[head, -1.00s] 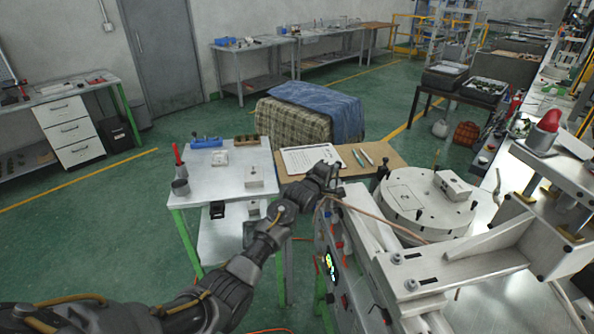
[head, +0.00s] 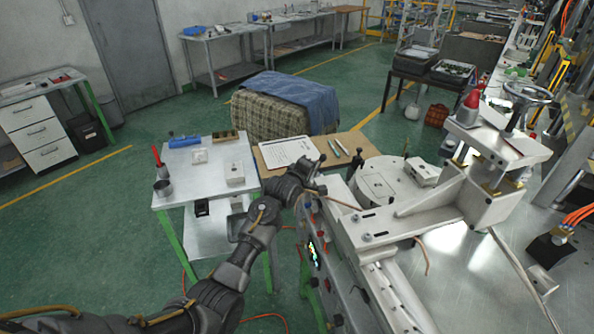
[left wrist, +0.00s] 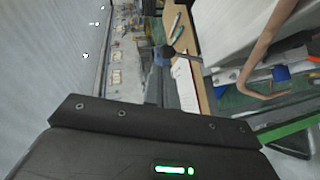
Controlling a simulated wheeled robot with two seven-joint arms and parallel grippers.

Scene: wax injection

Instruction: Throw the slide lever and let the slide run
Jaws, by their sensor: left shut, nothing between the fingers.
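The white slide carriage (head: 480,190) carries a red-capped part (head: 470,105) and a handwheel (head: 528,95). Its beam overlaps the near side of the round white turntable (head: 378,182). My left gripper (head: 318,166) is shut and empty at the machine's left front corner, above the control panel (head: 315,250). In the left wrist view a brown hose (left wrist: 262,60) hangs beside a white machine part (left wrist: 245,35), with blue and red fittings (left wrist: 281,73) beyond. My right gripper is not in view.
A wooden board (head: 270,153) with a paper sheet (head: 287,152) and two pens lies behind my gripper. A metal side table (head: 215,180) with a red-handled tool, a cup and small blocks stands left. A white block (head: 422,172) sits on the turntable.

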